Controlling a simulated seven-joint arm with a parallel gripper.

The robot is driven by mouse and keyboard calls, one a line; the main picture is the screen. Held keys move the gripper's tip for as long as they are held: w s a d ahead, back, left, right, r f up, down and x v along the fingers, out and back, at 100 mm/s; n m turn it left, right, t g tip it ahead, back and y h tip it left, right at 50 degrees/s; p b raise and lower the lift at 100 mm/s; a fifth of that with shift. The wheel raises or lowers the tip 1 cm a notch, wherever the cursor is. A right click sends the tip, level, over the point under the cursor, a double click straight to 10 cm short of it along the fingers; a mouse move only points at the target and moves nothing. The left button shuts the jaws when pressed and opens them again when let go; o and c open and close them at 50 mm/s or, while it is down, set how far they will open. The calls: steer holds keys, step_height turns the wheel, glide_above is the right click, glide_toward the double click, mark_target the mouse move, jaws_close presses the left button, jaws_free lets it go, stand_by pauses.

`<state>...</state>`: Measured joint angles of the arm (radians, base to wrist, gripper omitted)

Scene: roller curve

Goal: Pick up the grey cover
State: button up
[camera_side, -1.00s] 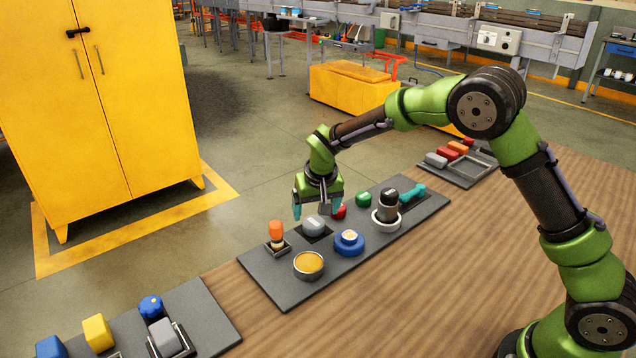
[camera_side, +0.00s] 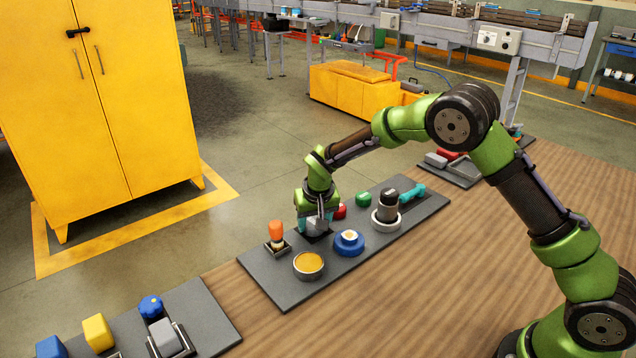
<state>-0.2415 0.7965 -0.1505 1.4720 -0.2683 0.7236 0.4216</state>
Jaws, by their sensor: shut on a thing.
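The grey cover (camera_side: 313,224) is a small rounded grey piece on the dark grey board (camera_side: 283,291), at its far edge near the middle. A black patch or base shows under it. My gripper (camera_side: 315,226) is lowered over the cover, with its teal fingertips on either side. It is shut on the cover. The fingers hide much of the cover, and I cannot tell whether it is clear of the board.
An orange-topped piece (camera_side: 276,232) stands close left of my gripper, and a red piece (camera_side: 340,211) close right. A yellow-topped round tin (camera_side: 309,265), a blue ring piece (camera_side: 349,243) and a black-and-white cylinder (camera_side: 387,208) stand nearby. Bare wooden table (camera_side: 420,290) lies in front.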

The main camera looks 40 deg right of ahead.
mark_target(314, 220)
steer(key=shift+r, duration=0.45)
steer(key=v, duration=0.3)
steer(key=shift+d, duration=0.25)
steer(key=s, duration=0.5)
steer(key=s+r, duration=0.1)
steer(key=s, duration=0.3)
steer(key=s+d, duration=0.1)
steer(key=s, duration=0.4)
steer(key=shift+s+d+r, duration=0.1)
steer(key=shift+s+r, duration=0.05)
steer(key=shift+s, duration=0.15)
steer(key=v, duration=0.3)
steer(key=shift+w+d+r, duration=0.1)
steer(key=shift+d, duration=0.1)
